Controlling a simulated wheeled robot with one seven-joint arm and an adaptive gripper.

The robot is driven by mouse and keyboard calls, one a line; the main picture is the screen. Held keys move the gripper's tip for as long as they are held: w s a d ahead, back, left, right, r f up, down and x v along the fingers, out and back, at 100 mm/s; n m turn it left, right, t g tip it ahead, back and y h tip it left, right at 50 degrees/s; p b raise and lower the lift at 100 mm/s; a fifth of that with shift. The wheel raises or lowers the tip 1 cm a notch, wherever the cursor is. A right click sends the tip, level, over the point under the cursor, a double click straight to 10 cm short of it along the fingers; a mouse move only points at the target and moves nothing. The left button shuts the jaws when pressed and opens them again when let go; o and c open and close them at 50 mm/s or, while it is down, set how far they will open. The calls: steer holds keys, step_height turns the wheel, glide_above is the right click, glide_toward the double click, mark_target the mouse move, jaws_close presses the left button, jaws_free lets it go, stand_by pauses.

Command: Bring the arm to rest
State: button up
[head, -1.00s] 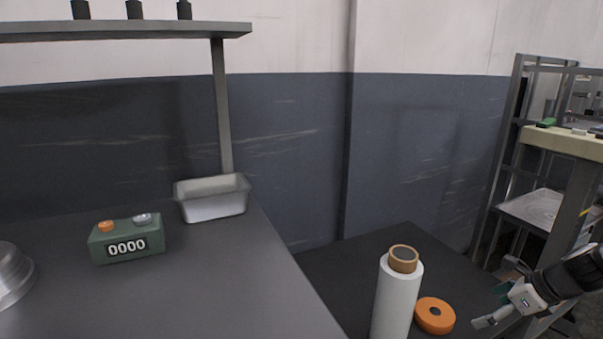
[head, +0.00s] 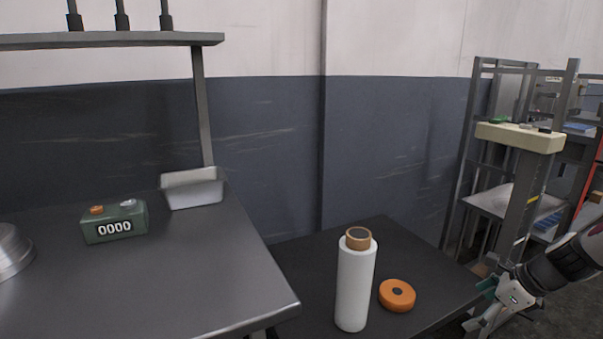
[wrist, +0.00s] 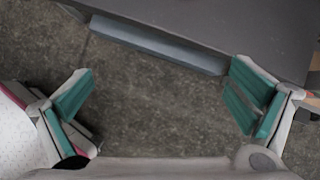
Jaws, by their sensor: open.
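My gripper (head: 482,305) is at the lower right of the head view, beside the right end of the low dark table. In the wrist view my gripper (wrist: 158,97) has its two green-padded fingers wide apart. Nothing is between them but the grey floor below. The arm reaches in from the right edge of the head view. A metal pan (head: 13,252) is cut off at the left edge of the head view, on the grey worktop (head: 185,275).
A white roll (head: 354,290) and an orange ring (head: 397,295) sit on the low dark table (head: 300,258), left of my gripper. A green counter box (head: 114,222) and a metal tray (head: 193,190) are on the worktop. Metal racks (head: 470,150) stand behind the arm.

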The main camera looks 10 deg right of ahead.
steer(key=s+a+r+n+g+h, duration=0.1)
steer(key=s+a+r+n+g, duration=0.1)
steer(key=s+a+r+n, duration=0.55)
steer(key=s+a+r+n+g+h, duration=0.15)
steer(key=s+a+r+n, duration=0.25)
steer(key=a+r+n, duration=0.65)
steer(key=s+a+r+n, duration=0.1)
steer(key=s+a+n, duration=0.2)
steer(key=s, duration=0.4)
steer(key=s+a+r+n+g, duration=0.1)
steer(key=s+a+n, duration=0.25)
steer(key=s, duration=0.35)
steer(key=s+a+r+n, duration=0.1)
steer(key=s+a+n, duration=0.1)
steer(key=s+n, duration=0.35)
step_height(320, 180, up, 29)
steer(key=m+t+p, duration=0.1)
steer(key=t+p, duration=0.2)
steer(key=p, duration=2.5)
steer(key=shift+s+d+m+t+h, duration=0.25)
steer(key=shift+s+m+t+h, duration=0.1)
steer(key=shift+s+m+h, duration=0.1)
steer(key=shift+f, duration=0.1)
steer(key=shift+c, duration=0.2)
